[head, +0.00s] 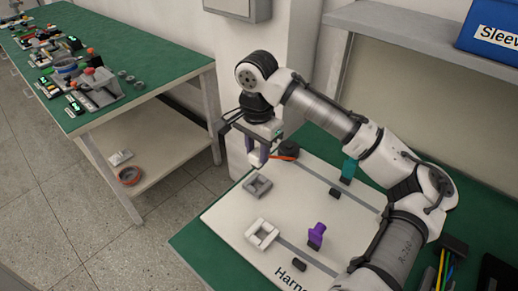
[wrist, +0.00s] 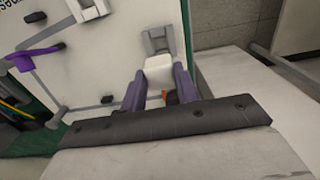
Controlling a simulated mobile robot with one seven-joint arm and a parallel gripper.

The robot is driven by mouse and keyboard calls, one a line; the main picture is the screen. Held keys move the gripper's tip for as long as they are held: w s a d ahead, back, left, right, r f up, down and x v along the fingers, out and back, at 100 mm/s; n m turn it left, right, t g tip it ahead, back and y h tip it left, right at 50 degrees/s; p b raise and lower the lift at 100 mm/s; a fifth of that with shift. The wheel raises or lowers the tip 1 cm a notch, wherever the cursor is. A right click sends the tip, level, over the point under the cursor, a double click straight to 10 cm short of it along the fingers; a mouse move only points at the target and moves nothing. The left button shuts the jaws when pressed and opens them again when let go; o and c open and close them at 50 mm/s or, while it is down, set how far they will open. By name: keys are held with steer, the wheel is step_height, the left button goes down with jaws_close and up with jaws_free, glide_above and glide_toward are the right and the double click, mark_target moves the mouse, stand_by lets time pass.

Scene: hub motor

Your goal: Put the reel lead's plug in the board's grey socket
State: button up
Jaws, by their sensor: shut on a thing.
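My gripper (head: 258,156) is over the far left part of the white board (head: 225,212). In the wrist view its two purple fingers (wrist: 160,88) are closed on a pale, blocky plug (wrist: 158,70). A bit of orange lead (wrist: 170,97) shows behind the plug. The board's grey socket (head: 257,186) lies just in front of the gripper; it also shows in the wrist view (wrist: 157,39), just beyond the plug, which overlaps its near edge there. I cannot tell whether they touch. The dark reel (head: 289,148) with orange lead stands right of the gripper.
A white socket (head: 262,234) is nearer on the board. A purple clip (head: 316,236), a teal clip (head: 349,169) and small dark blocks stand to the right. A shelf with a blue bin (head: 490,38) is above. Another green bench (head: 150,70) with parts stands left, across a floor gap.

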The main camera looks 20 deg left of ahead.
mark_target(257, 168)
steer(key=shift+f+b, duration=2.85)
steer(key=shift+f, duration=0.15)
steer(key=shift+f, duration=0.2)
steer(key=shift+p, duration=0.65)
steer(key=shift+f+b, duration=0.45)
steer(key=shift+f, duration=0.65)
steer(key=o, duration=1.1)
step_height(257, 168, up, 14)
steer(key=shift+f, duration=0.1)
